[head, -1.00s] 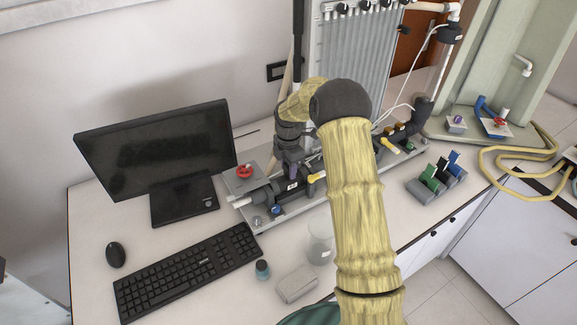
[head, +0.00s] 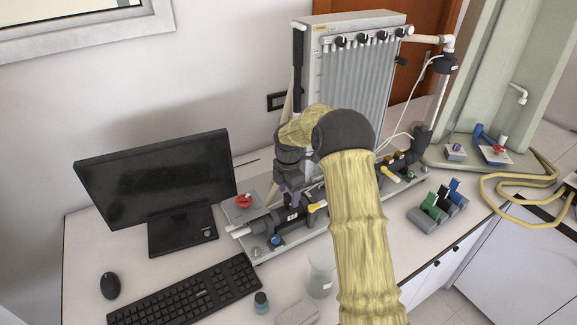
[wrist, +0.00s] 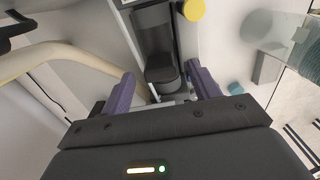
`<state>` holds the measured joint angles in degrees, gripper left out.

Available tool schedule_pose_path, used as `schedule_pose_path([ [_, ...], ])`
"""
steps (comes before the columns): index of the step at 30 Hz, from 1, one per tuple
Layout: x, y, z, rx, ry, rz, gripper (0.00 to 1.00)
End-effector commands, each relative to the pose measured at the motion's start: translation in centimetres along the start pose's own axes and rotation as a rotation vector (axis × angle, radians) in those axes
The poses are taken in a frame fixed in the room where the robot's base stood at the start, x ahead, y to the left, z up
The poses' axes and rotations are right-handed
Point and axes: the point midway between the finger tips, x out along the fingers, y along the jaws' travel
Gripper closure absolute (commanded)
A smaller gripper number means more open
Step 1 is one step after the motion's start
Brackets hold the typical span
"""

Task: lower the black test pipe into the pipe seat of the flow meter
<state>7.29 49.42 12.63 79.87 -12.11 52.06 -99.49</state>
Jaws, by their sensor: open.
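The flow meter (head: 262,250) is a long grey base with dark pipework, lying along the bench below the manometer board. My gripper (head: 291,196) points down over its middle-left part, with my arm hiding much of the pipework. In the wrist view my gripper (wrist: 161,77) shows two purple fingers set apart, one on each side of a dark pipe-like piece (wrist: 155,45). I cannot tell whether this is the black test pipe or a fixed part, nor whether the fingers touch it. The pipe seat is not clearly visible.
A red handwheel (head: 244,201) and a yellow handle (head: 318,206) flank my gripper. The manometer board (head: 350,75) stands behind. A monitor (head: 150,180) and keyboard (head: 190,292) are left. A glass beaker (head: 320,275) stands in front, and a coloured-block rack (head: 437,208) right.

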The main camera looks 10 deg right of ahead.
Motion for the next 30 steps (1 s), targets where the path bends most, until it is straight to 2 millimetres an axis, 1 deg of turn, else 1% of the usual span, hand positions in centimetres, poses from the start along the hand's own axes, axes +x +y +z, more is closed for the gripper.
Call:
schedule_pose_path([
  [18,-12.2,0.1,0.0,0.0,-0.002,0.005,0.39],
  [21,-13.8,0.1,0.0,0.0,-0.002,0.004,0.39],
  [25,-15.0,0.1,0.0,-0.001,-0.001,0.002,0.39],
  [30,-15.3,0.0,0.0,-0.001,0.0,0.0,0.39],
])
